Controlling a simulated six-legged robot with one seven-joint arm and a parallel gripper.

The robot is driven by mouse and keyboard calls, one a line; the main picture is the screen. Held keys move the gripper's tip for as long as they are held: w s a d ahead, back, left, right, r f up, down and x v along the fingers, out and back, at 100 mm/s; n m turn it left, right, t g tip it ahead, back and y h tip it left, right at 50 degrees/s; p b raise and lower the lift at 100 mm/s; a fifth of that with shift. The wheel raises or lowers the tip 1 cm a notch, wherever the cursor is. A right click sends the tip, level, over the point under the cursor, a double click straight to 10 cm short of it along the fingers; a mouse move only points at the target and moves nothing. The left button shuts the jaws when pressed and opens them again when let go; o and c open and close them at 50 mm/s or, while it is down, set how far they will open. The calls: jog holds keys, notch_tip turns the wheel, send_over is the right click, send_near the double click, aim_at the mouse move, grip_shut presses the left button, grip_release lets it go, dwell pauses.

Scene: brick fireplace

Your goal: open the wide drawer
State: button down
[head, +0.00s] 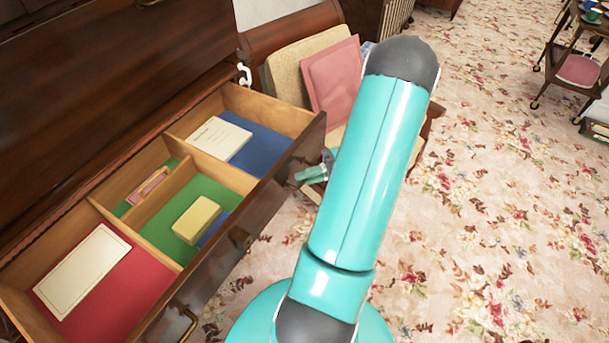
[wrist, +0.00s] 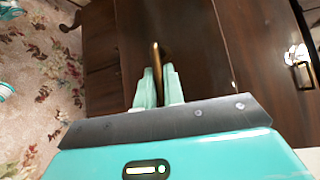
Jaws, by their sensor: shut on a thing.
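The wide drawer (head: 283,197) is dark wood and stands pulled well out of its cabinet in the head view. Its front also shows in the wrist view (wrist: 200,60). Inside, its lined compartments hold a cream card, a yellow block, a pink item and a pale booklet. My gripper (wrist: 158,88) is shut on a brass handle (wrist: 155,56) of the drawer front. In the head view my gripper shows only in part, as teal pieces beside the far end of the front; my arm hides the rest. Another brass handle (head: 186,324) is at the near end.
A chair with a pink cushion (head: 333,78) and a tan cushion (head: 296,70) stands close beyond the drawer's far end. A wheeled trolley (head: 575,66) stands at the far right.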

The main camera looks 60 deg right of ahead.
jog(key=c, duration=1.5)
grip_release()
jog(key=shift+s+d, duration=0.1)
jog(key=v, duration=1.3)
jog(key=shift+s+d, duration=0.15)
jog(key=shift+d, duration=0.1)
jog(key=shift+r, duration=0.1)
